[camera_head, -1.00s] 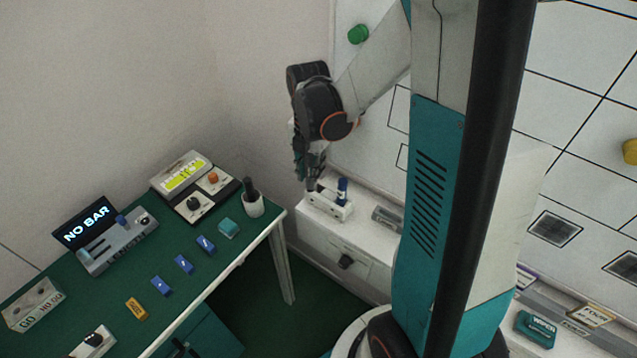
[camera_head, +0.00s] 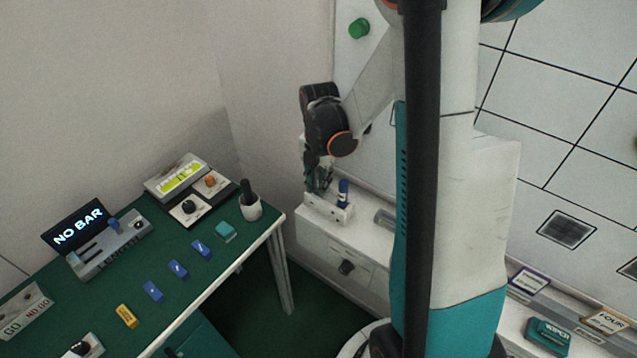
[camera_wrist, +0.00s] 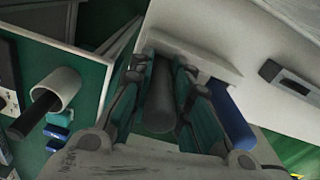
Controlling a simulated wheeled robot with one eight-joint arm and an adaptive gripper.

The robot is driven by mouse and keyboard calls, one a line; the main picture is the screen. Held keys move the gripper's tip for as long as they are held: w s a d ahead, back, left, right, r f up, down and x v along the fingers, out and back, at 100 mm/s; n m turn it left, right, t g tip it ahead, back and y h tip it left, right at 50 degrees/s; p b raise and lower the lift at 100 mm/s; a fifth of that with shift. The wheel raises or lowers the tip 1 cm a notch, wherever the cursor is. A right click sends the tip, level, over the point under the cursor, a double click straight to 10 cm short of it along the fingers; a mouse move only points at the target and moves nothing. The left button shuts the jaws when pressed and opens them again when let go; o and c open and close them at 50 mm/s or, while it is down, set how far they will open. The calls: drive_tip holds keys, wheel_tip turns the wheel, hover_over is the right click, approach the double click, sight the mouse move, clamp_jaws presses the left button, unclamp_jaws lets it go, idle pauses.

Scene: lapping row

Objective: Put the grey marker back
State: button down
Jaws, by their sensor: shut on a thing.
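My gripper (camera_head: 318,184) is at the left end of a white marker holder (camera_head: 327,209), which stands on a white ledge by the board. In the wrist view, my gripper (camera_wrist: 165,110) is shut on the grey marker (camera_wrist: 157,105), a dark grey cylinder between its fingers. A blue marker (camera_head: 343,193) stands upright in the holder, just right of my gripper; it also shows in the wrist view (camera_wrist: 232,115). The holder (camera_wrist: 190,48) lies beyond the fingertips there. I cannot tell whether the grey marker's far end sits in a slot.
On the green desk (camera_head: 215,262), a white cup (camera_head: 250,208) holds a dark cylinder. Blue, teal and yellow blocks and control boxes also lie there. The ledge has a drawer front (camera_head: 340,258) below. A grey bar (camera_head: 384,219) lies right of the holder.

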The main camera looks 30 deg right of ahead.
drive_tip(key=c, duration=1.5)
unclamp_jaws()
drive_tip(key=shift+r, duration=0.1)
wheel_tip(320, 180, up, 12)
drive_tip(key=p, duration=0.4)
